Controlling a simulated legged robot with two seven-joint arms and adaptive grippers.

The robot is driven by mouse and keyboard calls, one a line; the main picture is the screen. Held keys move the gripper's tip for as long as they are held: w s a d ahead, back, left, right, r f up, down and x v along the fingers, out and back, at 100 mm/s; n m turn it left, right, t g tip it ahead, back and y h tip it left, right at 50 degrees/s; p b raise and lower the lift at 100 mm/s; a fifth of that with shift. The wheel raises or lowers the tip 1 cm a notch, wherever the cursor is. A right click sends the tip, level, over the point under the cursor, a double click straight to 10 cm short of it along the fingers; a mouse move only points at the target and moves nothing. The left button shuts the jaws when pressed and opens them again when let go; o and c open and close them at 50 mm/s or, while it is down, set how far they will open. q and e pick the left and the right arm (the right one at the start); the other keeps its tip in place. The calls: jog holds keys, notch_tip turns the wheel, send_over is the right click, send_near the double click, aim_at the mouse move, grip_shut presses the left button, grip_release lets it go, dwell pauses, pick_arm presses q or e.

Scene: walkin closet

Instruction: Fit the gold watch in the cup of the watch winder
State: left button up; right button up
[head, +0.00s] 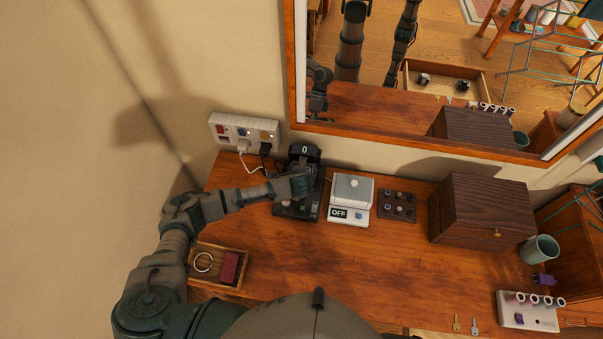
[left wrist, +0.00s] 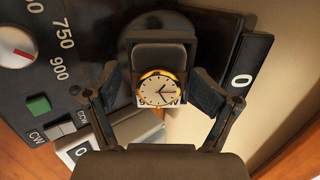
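The gold watch (left wrist: 157,88) with its cream dial shows in the left wrist view, facing the camera. It is around a dark grey cushion (left wrist: 160,57), in front of the black cup frame (left wrist: 160,39) of the winder. I cannot tell how deep the cushion sits. My left gripper (left wrist: 160,92) has its fingers apart on both sides of the watch, with a small gap visible. In the head view the black watch winder (head: 283,210) stands at the back left of the table, and my left gripper (head: 298,184) is over it, hiding the watch. My right gripper is out of view.
A grey-topped box with an OFF label (head: 352,190) and a dark studded tray (head: 397,206) stand right of the winder. Beyond are a dark wooden box (head: 480,210) and mug (head: 540,249). A wooden tray (head: 222,285) lies front left. The table's middle is clear.

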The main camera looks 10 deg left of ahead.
pick_arm(q)
jog(key=shift+s+r, duration=0.15)
jog(key=shift+r, duration=0.1)
jog(key=v, duration=1.1)
jog(key=shift+s+r, duration=0.25)
dwell(0.3)
